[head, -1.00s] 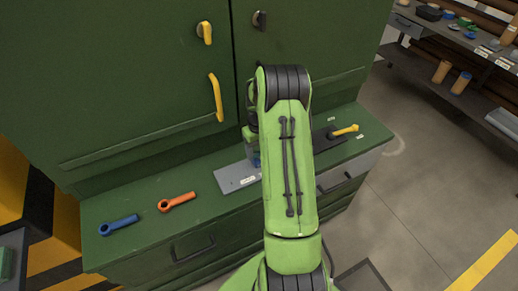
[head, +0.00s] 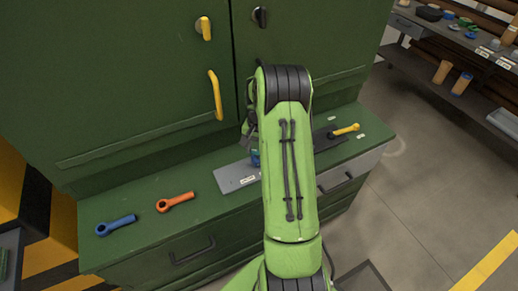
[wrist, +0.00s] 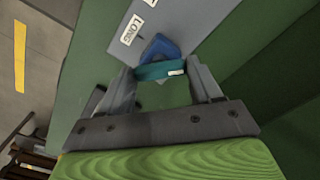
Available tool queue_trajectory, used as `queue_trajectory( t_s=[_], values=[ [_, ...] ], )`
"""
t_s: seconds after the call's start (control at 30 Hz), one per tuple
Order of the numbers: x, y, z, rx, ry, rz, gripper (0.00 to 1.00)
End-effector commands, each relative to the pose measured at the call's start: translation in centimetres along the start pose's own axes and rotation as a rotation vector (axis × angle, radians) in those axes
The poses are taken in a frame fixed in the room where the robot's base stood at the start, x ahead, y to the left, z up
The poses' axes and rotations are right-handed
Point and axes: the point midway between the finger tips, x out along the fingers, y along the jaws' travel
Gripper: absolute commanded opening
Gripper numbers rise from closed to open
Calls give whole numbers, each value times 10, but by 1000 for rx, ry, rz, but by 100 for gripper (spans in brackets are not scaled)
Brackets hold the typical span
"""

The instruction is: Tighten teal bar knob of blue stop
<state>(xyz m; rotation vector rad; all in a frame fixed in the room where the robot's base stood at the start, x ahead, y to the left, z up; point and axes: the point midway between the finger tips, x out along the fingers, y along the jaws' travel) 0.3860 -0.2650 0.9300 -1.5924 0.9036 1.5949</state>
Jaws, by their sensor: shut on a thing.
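In the wrist view the teal bar knob (wrist: 160,70) lies crosswise between my two fingertips, in front of the blue stop (wrist: 160,46). My gripper (wrist: 164,76) is shut on the teal bar, with one finger at each end. The blue stop sits on a grey plate (wrist: 185,18) with a white label reading LONG. In the head view the blue stop (head: 255,158) shows only in part at the left edge of my arm. The grey plate (head: 232,180) is partly covered by my arm, and the fingertips and teal bar are hidden there.
An orange wrench-like tool (head: 176,202) and a blue one (head: 116,226) lie left on the green bench (head: 150,250). A yellow-handled piece (head: 346,130) lies right of my arm. The green cabinet (head: 120,90) with a yellow handle (head: 215,95) rises behind.

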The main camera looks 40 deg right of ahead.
Motion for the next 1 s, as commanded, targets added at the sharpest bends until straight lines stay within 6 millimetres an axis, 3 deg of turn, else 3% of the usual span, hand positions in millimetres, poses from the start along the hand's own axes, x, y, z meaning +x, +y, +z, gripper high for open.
queue_trajectory(
  t_s=[0.6, 1.0],
  values=[
    [-1, 0, -1, 550, 5, -3, 33],
    [-1, 0, -2, 741, 5, -5, 33]
  ],
)
